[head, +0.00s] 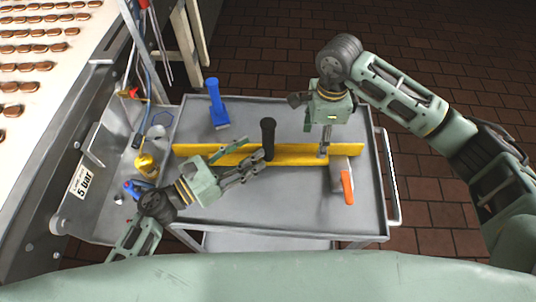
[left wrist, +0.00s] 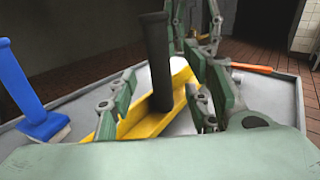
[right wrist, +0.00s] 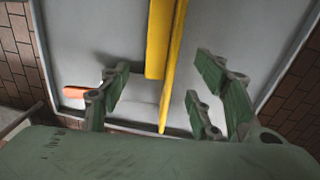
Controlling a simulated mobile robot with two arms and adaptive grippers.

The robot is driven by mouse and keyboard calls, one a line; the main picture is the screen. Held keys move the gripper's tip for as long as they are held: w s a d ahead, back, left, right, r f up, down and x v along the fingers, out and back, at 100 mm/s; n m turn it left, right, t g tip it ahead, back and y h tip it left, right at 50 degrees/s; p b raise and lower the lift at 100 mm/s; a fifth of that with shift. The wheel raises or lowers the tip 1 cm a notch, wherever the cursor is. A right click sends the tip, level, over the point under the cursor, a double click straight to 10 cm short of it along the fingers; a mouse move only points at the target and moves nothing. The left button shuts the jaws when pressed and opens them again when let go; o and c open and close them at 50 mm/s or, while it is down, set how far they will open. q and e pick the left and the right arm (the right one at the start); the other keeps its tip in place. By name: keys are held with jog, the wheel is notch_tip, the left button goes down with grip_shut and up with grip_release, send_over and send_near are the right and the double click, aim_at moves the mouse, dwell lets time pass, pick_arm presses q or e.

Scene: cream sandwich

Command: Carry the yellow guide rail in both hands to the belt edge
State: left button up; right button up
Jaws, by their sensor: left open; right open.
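The yellow guide rail (head: 292,150) lies across the grey cart in the head view. My left gripper (head: 262,162) is open at the rail's middle. In the left wrist view the rail (left wrist: 150,122) and an upright black cylinder (left wrist: 158,60) show between its spread fingers; contact cannot be told. My right gripper (head: 325,150) is open and points down at the rail's right part. In the right wrist view the rail's end (right wrist: 164,100) shows between its spread fingers. The belt (head: 40,60) carries rows of brown biscuits at the upper left, its edge beside the cart.
An orange-handled scraper (head: 347,186) lies at the rail's right end. A gold-coloured part (head: 147,166) and small items sit on the metal ledge at left.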

aim_at(263, 142)
pick_arm(q)
jog(key=x, duration=0.6)
jog(key=shift+w+d, duration=0.3)
pick_arm(e)
notch_tip(263, 142, down, 7)
jog(key=shift+s+f, duration=0.1)
jog(key=shift+s, duration=0.05)
pick_arm(q)
jog(key=c, duration=1.1)
pick_arm(e)
jog(key=c, duration=1.1)
pick_arm(q)
grip_shut()
pick_arm(e)
grip_shut()
pick_arm(q)
jog(key=shift+r, duration=0.1)
